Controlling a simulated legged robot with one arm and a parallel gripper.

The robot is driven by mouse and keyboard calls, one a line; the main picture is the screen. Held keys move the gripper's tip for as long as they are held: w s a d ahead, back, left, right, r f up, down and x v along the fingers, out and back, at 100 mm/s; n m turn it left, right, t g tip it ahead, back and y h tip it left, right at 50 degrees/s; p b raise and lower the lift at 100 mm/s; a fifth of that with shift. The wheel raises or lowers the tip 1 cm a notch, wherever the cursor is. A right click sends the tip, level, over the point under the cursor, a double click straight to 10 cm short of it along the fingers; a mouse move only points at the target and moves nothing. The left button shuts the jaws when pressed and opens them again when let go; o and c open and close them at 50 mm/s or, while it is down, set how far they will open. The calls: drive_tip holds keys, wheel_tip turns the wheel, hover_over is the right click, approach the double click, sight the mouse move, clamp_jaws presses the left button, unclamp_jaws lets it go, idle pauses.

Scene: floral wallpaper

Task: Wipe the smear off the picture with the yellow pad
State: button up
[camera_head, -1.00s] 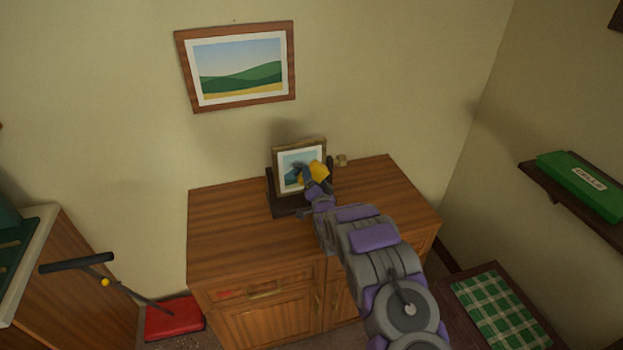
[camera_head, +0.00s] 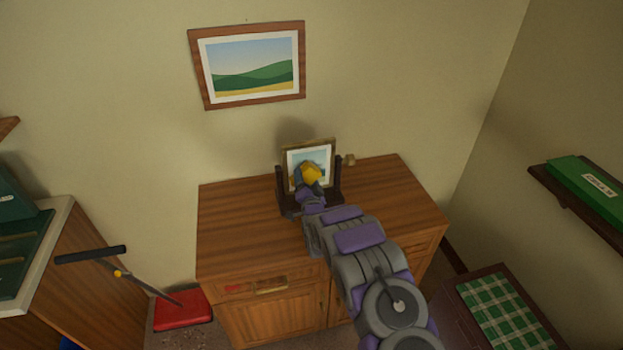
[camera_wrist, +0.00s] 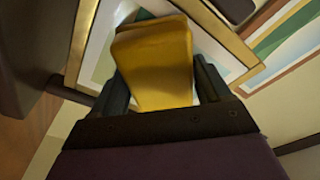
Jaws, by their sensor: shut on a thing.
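The yellow pad (camera_wrist: 156,65) is held between the two fingers of my gripper (camera_wrist: 160,92), which is shut on it. In the head view the pad (camera_head: 311,174) is in front of the small framed picture (camera_head: 293,156), which stands upright in a dark stand (camera_head: 337,181) on the wooden cabinet. The pad and my gripper (camera_head: 307,180) cover the picture's lower middle. I cannot tell whether the pad touches the picture. The frame's gold edge (camera_wrist: 240,50) shows around the pad in the wrist view. I cannot make out a smear; the pad hides much of the picture.
The cabinet top (camera_head: 400,200) is clear to the right and left of the stand. A landscape picture (camera_head: 250,65) hangs on the wall above. A shelf with a green box (camera_head: 590,185) is at right. A red object (camera_head: 183,310) lies on the floor at left.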

sight(290, 169)
drive_tip(key=shift+s+a+p, duration=0.25)
drive_tip(key=shift+a, duration=0.6)
drive_tip(key=shift+s+a+p, duration=0.25)
drive_tip(key=shift+s+a, duration=0.05)
drive_tip(key=shift+a, duration=0.55)
drive_tip(key=shift+s+a+p, duration=0.25)
drive_tip(key=shift+a, duration=0.6)
drive_tip(key=shift+w+r+p, duration=0.1)
drive_tip(key=shift+r+p, duration=0.35)
drive_tip(key=shift+r, duration=0.95)
drive_tip(key=shift+w+d+f+p, duration=0.15)
drive_tip(key=shift+w+d, duration=0.4)
drive_tip(key=shift+d, duration=1.35)
drive_tip(key=shift+w+d+r+p, duration=0.15)
drive_tip(key=shift+w+d, duration=0.35)
drive_tip(key=shift+d, duration=1.45)
drive_tip(key=shift+w+d+f+p, duration=0.15)
drive_tip(key=shift+w+d, duration=0.4)
drive_tip(key=shift+d, duration=1.35)
drive_tip(key=shift+s+a+p, duration=0.45)
drive_tip(key=shift+s+a, duration=0.1)
drive_tip(key=shift+a, duration=1.4)
drive_tip(key=shift+s+a+p, duration=0.5)
drive_tip(key=shift+s+a, duration=0.05)
drive_tip(key=shift+a, duration=1.45)
drive_tip(key=shift+s+a+p, duration=0.45)
drive_tip(key=shift+s+a, duration=0.1)
drive_tip(key=shift+a, duration=1.4)
drive_tip(key=shift+d, duration=0.1)
